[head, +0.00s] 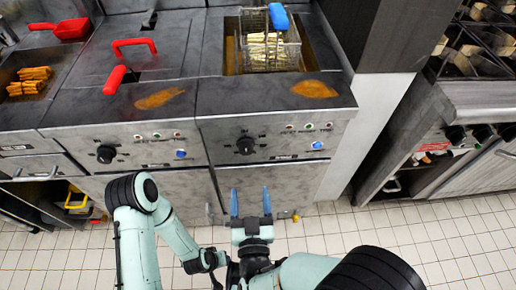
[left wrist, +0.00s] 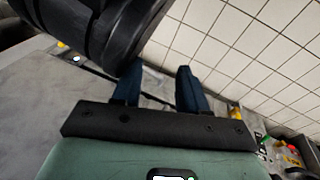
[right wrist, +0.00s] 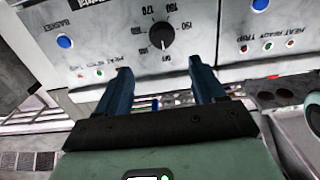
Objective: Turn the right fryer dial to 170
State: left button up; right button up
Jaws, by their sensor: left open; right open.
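The right fryer dial (head: 245,145) is a black round knob on the grey front panel, left of a blue button. In the right wrist view the dial (right wrist: 161,36) appears upside down, and its white mark seems to point toward OFF. The 150 and 170 labels are printed around it. My right gripper (head: 250,202) is open and empty, below the dial and apart from it; its two blue fingers also show in the right wrist view (right wrist: 162,88). My left gripper (left wrist: 159,87) is open and empty; its fingers are not clear in the head view.
The left fryer dial (head: 106,154) is on the neighbouring panel. A fry basket (head: 270,50) with a blue handle sits in the right fryer. A red-handled lid (head: 150,62) covers the left fryer. The tiled floor (head: 330,240) in front is clear at the right.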

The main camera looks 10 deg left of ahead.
aim_at(246, 151)
jog(key=x, duration=0.4)
jog(key=b+x, duration=0.1)
jog(key=x, duration=0.4)
jog(key=b+x, duration=0.1)
jog(key=x, duration=0.3)
jog(key=shift+w+a+r, duration=0.1)
jog(key=shift+a+r, duration=0.05)
jog(key=shift+r, duration=0.15)
pick_arm(q)
jog(key=shift+g, duration=0.9)
jog(key=s+f, duration=0.2)
jog(key=s, duration=0.1)
jog(key=s+f, duration=0.1)
jog(key=f, duration=0.1)
jog(key=shift+s+a, duration=0.15)
jog(key=shift+a, duration=0.2)
jog(key=shift+r, duration=0.1)
pick_arm(e)
jog(key=c, duration=1)
